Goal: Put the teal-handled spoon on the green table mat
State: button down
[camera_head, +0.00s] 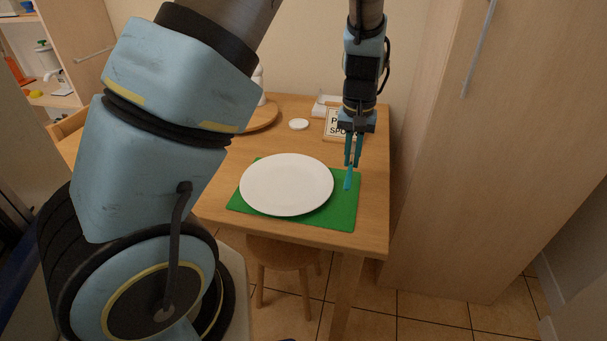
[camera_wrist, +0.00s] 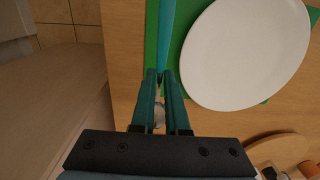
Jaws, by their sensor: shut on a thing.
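My gripper (camera_head: 353,162) is above the right part of the green table mat (camera_head: 343,214). It is shut on the teal-handled spoon (camera_head: 348,179), whose teal handle hangs below the fingertips over the mat. In the wrist view the fingertips (camera_wrist: 167,84) pinch the spoon, and the teal handle (camera_wrist: 167,35) runs up the picture beside the mat's green surface. A pale metallic part, likely the spoon's bowl (camera_wrist: 159,116), shows between the fingers. I cannot tell whether the handle touches the mat.
A white plate (camera_head: 286,184) covers most of the mat. On the wooden table (camera_head: 376,226) behind are a sign (camera_head: 333,124), a small white disc (camera_head: 299,124) and a round wooden board (camera_head: 263,117). A tall cabinet (camera_head: 460,150) stands close on the right. A stool (camera_head: 284,253) is below.

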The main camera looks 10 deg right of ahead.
aim_at(347, 196)
notch_tip(347, 196, down, 10)
jog(key=shift+r+p, duration=0.2)
jog(key=shift+p, duration=0.7)
jog(key=shift+f, duration=0.2)
jog(key=c, duration=0.9)
grip_release()
jog(key=shift+r, duration=0.15)
